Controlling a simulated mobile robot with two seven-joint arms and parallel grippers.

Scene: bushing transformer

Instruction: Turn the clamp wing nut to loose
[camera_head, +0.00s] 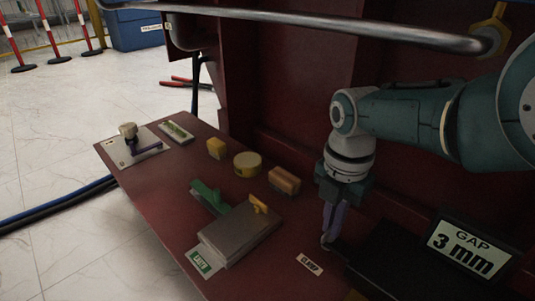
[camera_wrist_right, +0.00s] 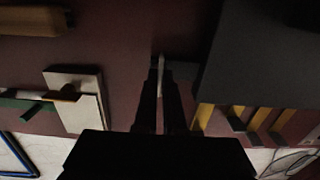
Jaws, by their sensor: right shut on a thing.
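My right gripper (camera_head: 328,240) points down at the table next to a small white label (camera_head: 309,264) that appears to read CLAMP. In the right wrist view its dark fingers (camera_wrist_right: 162,72) are close together around a thin pale upright piece, which appears to be the clamp wing nut (camera_wrist_right: 163,68). The fingers hide most of it, so which way its wings are turned cannot be told. The clamp body is not clearly visible in the dark area beside the black block. My left gripper is in neither view.
A black block (camera_head: 390,272) and a GAP 3 mm sign (camera_head: 468,250) stand right of the gripper. Yellow and brown pieces (camera_head: 284,181) sit behind. A metal rail (camera_head: 340,28) crosses above.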

